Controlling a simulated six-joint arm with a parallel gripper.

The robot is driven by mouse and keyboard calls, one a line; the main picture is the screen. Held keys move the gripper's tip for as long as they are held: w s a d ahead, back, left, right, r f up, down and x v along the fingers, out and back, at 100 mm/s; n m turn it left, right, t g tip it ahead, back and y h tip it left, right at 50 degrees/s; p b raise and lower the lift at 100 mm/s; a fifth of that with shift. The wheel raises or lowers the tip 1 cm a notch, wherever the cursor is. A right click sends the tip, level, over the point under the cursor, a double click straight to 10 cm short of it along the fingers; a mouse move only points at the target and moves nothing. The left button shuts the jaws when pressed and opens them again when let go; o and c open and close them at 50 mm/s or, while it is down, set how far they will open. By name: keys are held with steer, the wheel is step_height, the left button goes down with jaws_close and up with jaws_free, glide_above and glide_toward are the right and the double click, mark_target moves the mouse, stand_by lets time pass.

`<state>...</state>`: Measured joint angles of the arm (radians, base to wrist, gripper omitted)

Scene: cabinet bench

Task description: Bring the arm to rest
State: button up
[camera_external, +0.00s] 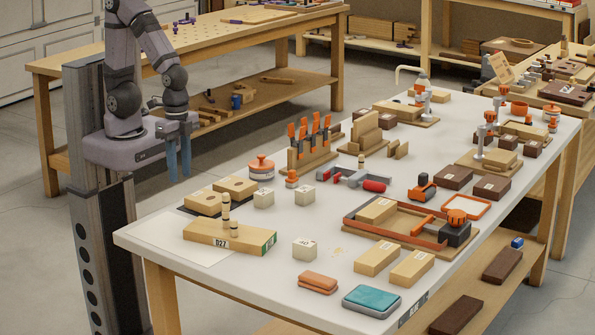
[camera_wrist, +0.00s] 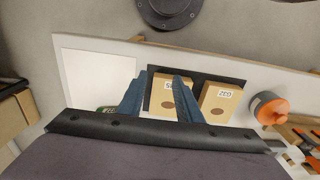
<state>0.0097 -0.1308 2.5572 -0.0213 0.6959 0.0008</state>
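My gripper (camera_external: 180,177) hangs in the air at the left end of the white bench, its two blue fingers pointing down. In the wrist view my gripper (camera_wrist: 160,75) has its fingers apart with nothing held between them. A wooden block (camera_wrist: 172,97) on a dark mat shows beyond and below the gap. My arm is folded close above its column. No task object is named.
A wooden workbench (camera_external: 215,47) stands behind my arm.

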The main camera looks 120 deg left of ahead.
steer(key=shift+s+a, duration=0.25)
steer(key=shift+s, duration=0.1)
step_height(320, 180, up, 4)
steer(key=r+p, duration=0.1)
steer(key=p, duration=0.4)
step_height(320, 180, down, 10)
steer(key=b, duration=0.9)
steer(key=shift+r+b, duration=0.15)
steer(key=shift+b, duration=0.2)
steer(key=shift+o, duration=0.5)
steer(key=shift+r, duration=0.1)
